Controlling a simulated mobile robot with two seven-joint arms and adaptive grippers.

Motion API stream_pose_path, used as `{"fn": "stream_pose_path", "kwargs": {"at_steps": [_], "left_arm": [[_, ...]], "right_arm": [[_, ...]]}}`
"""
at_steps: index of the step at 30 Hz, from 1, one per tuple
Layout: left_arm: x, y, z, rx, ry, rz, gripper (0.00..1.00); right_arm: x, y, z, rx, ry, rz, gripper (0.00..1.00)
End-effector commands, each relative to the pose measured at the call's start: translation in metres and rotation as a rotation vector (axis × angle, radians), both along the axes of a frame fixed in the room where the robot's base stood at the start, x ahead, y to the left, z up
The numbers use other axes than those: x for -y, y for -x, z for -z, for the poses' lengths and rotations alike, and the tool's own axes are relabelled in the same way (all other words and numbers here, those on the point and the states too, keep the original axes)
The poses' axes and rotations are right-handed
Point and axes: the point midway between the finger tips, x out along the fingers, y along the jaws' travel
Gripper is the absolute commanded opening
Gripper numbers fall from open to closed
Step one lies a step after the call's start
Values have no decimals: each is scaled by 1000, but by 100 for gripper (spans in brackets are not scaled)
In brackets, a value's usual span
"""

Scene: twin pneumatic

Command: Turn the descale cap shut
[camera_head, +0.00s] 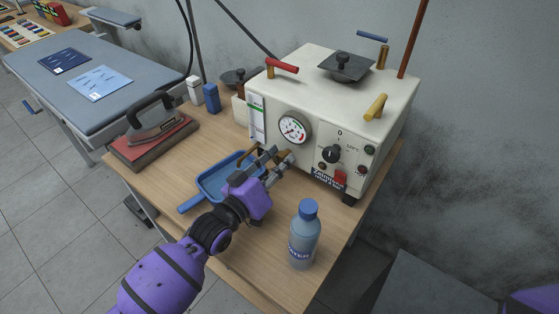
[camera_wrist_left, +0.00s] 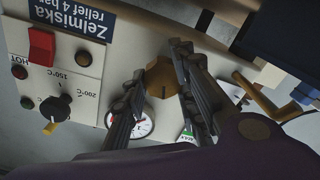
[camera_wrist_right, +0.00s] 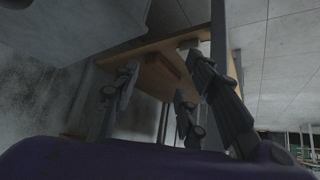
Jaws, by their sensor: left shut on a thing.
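The brass descale cap (camera_wrist_left: 161,78) is on the front of the cream steam boiler (camera_head: 318,97), below the pressure gauge. It has a dark mark on its face. My left gripper (camera_head: 277,160) is shut on the cap, with its fingers on either side of it in the left wrist view (camera_wrist_left: 160,80). In the head view the fingers hide most of the cap. My right gripper (camera_wrist_right: 170,85) is open and empty in its wrist view, away from the boiler, with a table edge and legs beyond it.
A blue tray (camera_head: 202,184) lies on the wooden table under my left gripper. A water bottle (camera_head: 304,238) stands to its right. An iron (camera_head: 158,119) rests on a red pad at left. A brass drain lever (camera_wrist_left: 256,96) is beside the cap.

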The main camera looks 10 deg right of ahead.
Motion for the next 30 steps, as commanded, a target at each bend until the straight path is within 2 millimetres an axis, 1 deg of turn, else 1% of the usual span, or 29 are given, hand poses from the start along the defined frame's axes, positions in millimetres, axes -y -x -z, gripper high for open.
{"fn": "stream_pose_path", "kwargs": {"at_steps": [1, 12, 18, 30], "left_arm": [[3, -1, -12, 45, -14, 3, 0], [4, 1, -9, 192, -160, 4, 0], [5, 1, -8, 224, -193, 5, 0], [6, 2, -6, 231, -201, 6, 0]], "right_arm": [[0, -1, -3, 3, 0, 0, 40], [1, 0, -6, 3, 0, 1, 40], [1, 1, -7, 3, 0, 1, 40], [0, -1, -7, 5, -1, 1, 40]]}}
